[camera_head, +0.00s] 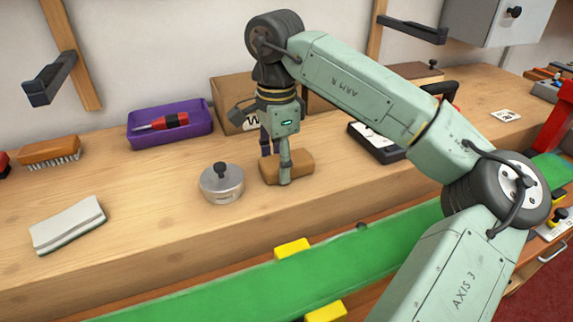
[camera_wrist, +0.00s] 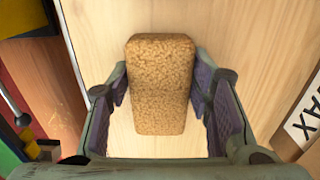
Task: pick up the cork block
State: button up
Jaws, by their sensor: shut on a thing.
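The cork block (camera_head: 298,165) is a tan, speckled block with rounded edges on the wooden bench, just right of a round metal tin. In the wrist view the cork block (camera_wrist: 160,85) lies lengthwise between the two fingers. My gripper (camera_head: 277,168) points down over it, and one finger hides part of its near side. In the wrist view my gripper (camera_wrist: 160,88) is shut on the block, with a finger pad at each side. The block appears to rest on the bench; I cannot see a gap under it.
The metal tin (camera_head: 222,183) stands close at the left. Behind are a purple tray (camera_head: 170,128) with a red-handled tool and a cardboard box (camera_head: 232,92). A black scale-like device (camera_head: 377,142) is at the right. A green strip (camera_head: 200,292) runs along the front.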

aim_at(278, 161)
jog(key=c, duration=0.5)
jog(key=shift+o, duration=0.2)
notch_tip(278, 161, up, 10)
jog(key=shift+r+b, duration=0.1)
jog(key=shift+b, duration=0.45)
